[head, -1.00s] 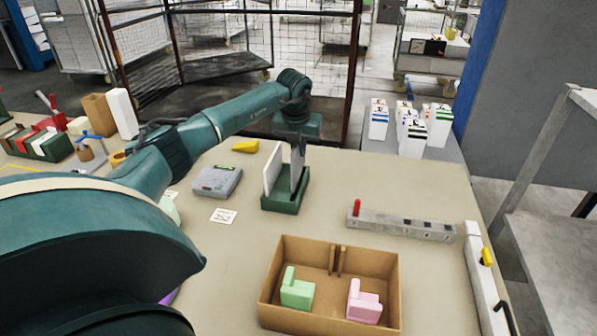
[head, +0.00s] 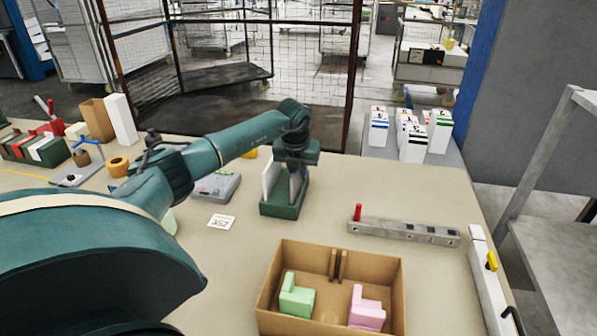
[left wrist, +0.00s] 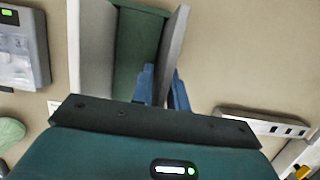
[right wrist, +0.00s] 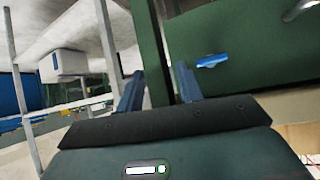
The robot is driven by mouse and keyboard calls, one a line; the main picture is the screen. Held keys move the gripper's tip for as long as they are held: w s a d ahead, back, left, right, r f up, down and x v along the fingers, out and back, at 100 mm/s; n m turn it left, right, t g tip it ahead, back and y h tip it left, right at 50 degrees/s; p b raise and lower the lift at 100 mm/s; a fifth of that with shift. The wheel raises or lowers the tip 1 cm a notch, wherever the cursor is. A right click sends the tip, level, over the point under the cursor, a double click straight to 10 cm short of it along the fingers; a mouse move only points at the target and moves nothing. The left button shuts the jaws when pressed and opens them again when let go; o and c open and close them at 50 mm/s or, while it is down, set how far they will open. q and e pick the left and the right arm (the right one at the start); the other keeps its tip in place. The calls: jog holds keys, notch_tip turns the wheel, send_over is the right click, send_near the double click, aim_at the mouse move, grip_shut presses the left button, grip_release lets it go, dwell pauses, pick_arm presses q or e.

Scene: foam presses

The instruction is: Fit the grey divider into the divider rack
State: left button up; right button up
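The green divider rack (head: 283,211) stands on the table, and it also shows in the left wrist view (left wrist: 135,55). A white divider (head: 270,179) stands upright at its left side. The grey divider (left wrist: 173,45) is at the rack's right side, slightly angled to it in the left wrist view. My left gripper (left wrist: 163,82) has a finger on either side of the grey divider and appears shut on it, just above the rack. The divider's lower edge and its slot are hidden. My right gripper (right wrist: 160,85) is open and empty, away from the rack.
A grey device (head: 217,186) and a white card (head: 221,222) lie left of the rack. A cardboard box (head: 399,285) with green and pink blocks is in front. A grey bar with a red peg (head: 405,232) lies right. The table behind the bar is clear.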

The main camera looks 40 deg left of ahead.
pick_arm(q)
jog(key=shift+o, duration=1.3)
